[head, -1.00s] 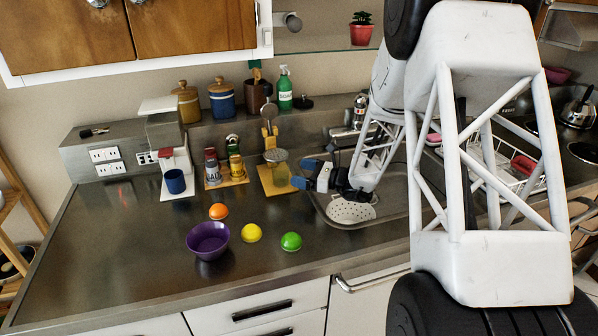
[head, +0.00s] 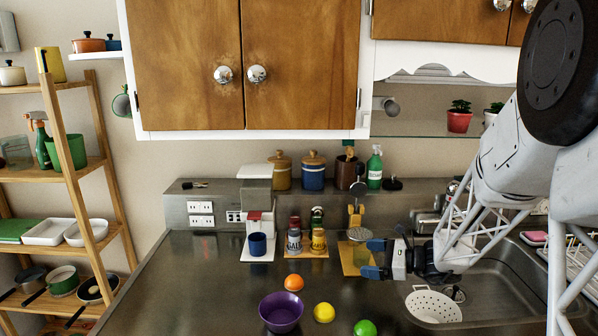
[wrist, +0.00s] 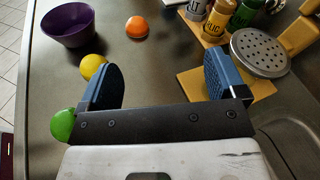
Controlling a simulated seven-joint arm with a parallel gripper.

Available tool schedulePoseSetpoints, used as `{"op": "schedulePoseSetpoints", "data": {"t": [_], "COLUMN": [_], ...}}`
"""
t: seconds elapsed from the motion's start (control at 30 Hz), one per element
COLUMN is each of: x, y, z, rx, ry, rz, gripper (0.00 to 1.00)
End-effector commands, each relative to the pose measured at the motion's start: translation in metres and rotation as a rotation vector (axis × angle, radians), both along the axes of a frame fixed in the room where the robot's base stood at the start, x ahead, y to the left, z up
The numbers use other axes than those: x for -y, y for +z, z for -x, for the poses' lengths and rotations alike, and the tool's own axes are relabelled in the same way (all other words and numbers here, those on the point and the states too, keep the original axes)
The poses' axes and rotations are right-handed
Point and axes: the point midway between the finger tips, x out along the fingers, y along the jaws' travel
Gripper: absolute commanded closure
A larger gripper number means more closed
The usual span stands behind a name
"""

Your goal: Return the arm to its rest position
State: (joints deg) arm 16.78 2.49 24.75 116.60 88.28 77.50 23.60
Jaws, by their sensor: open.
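My gripper (head: 374,258) is open and empty, its blue fingertips pointing left above the counter near the sink's left edge. In the wrist view the two blue pads of my gripper (wrist: 163,82) stand wide apart with only bare counter between them. My white lattice arm comes in from the right and hides part of the sink and the counter's right side.
A purple bowl (head: 281,312), an orange ball (head: 293,282), a yellow ball (head: 324,312) and a green ball (head: 365,328) are on the counter. A wooden board (head: 352,268) lies beside my gripper. A white colander (head: 433,306) sits in the sink. Cabinets (head: 245,65) hang above.

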Motion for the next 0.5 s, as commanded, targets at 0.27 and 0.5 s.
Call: {"op": "schedulePoseSetpoints", "data": {"t": [0.27,0.5], "x": [-0.039,-0.058], "y": [0.034,0.054], "z": [0.068,0.127], "rx": [0.099,0.199], "ry": [0.216,0.400], "rz": [0.242,0.456], "gripper": [0.10,0.10]}}
